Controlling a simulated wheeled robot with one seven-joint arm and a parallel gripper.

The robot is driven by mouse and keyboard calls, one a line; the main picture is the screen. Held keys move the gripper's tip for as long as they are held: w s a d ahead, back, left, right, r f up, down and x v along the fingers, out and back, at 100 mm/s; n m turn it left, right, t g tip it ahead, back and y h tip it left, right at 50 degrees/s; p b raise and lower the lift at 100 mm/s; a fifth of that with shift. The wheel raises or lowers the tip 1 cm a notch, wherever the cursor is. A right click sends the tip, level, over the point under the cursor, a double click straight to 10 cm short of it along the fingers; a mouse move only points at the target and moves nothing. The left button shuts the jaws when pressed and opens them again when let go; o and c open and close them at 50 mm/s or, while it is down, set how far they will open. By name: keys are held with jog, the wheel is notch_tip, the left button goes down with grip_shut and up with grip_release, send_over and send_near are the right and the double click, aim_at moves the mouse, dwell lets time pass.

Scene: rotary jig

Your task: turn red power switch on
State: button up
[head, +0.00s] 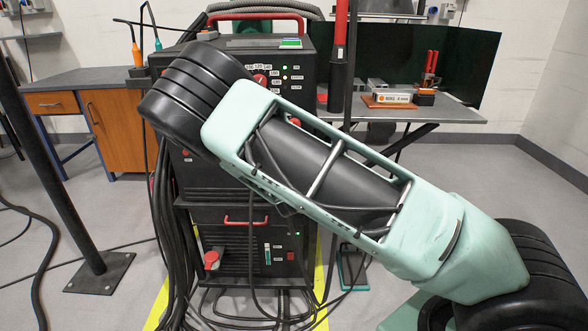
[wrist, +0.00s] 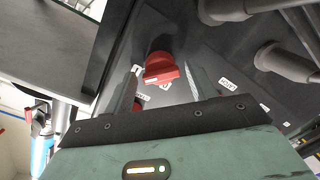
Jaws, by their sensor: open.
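The red rotary switch (wrist: 161,69) shows in the wrist view on a dark panel, with its grip bar lying roughly across the picture. My gripper (wrist: 162,78) is open, with one finger to the left and one to the right of the switch; I cannot tell whether either touches it. In the head view my arm hides my gripper and part of the machine (head: 300,62). A red rotary knob (head: 211,260) shows low on the machine, and another red knob (head: 261,78) shows on its upper panel. I cannot tell which one the wrist view shows.
Thick grey cylindrical fittings (wrist: 278,58) stand out from the panel right of the switch. A smaller red part (wrist: 137,105) lies by the left finger. Black cables (head: 172,235) hang along the machine's left side. A workbench (head: 420,108) stands behind right; open floor lies beyond my arm.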

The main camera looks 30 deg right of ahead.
jog(key=p+v, duration=0.1)
jog(key=v, duration=1.5)
jog(key=shift+s+a, duration=0.2)
jog(key=shift+s, duration=0.2)
